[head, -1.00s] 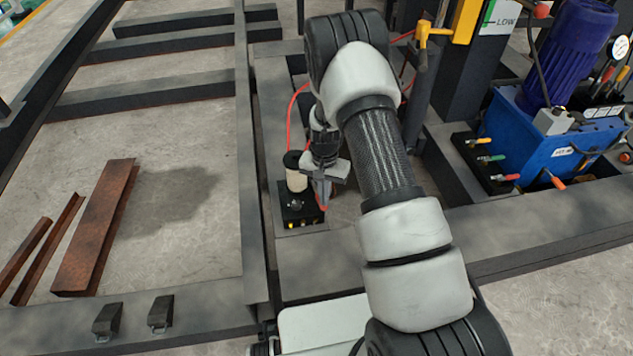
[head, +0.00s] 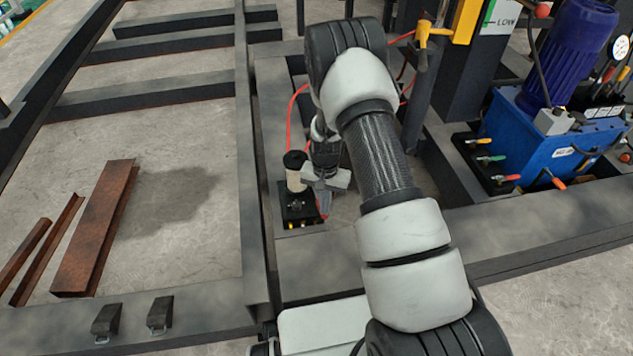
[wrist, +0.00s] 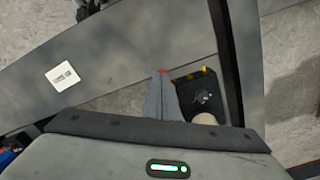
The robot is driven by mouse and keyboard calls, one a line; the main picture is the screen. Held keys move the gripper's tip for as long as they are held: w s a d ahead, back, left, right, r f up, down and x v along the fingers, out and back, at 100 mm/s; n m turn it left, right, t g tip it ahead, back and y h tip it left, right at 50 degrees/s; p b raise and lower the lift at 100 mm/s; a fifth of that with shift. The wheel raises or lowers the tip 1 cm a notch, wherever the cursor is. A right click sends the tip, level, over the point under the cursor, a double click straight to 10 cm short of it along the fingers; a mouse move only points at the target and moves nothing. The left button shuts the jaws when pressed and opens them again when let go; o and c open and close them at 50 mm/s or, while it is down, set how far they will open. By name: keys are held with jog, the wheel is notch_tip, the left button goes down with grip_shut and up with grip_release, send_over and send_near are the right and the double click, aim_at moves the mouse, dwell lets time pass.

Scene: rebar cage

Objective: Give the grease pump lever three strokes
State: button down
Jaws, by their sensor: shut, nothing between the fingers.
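The grease pump (head: 299,204) is a small black block with a cream cylinder (head: 296,178) with a black cap and yellow fittings, set on the dark steel frame. My gripper (head: 323,208) points down just to the right of the pump block, its fingers together and nothing between them. In the wrist view the fingers (wrist: 163,95) lie beside the black pump block (wrist: 200,92), with a small red tip (wrist: 160,71) showing at their end. The red lever end is mostly hidden by the fingers, and I cannot tell whether they touch it.
A red hose (head: 291,112) runs up behind the pump. A blue hydraulic unit (head: 550,145) with coloured levers stands to the right, beside a dark post. Frame beams (head: 254,200) surround the pump. Rusty steel pieces (head: 95,230) lie on the floor at the left.

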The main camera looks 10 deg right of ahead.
jog(key=shift+f, duration=0.15)
jog(key=shift+s+f, duration=0.25)
jog(key=shift+f, duration=0.25)
jog(key=shift+s+f, duration=0.25)
jog(key=shift+f, duration=0.6)
dwell(0.3)
jog(key=w+r+p, duration=0.3)
jog(key=w+r, duration=0.3)
jog(key=r, duration=0.5)
jog(key=shift+w, duration=0.35)
dwell(0.3)
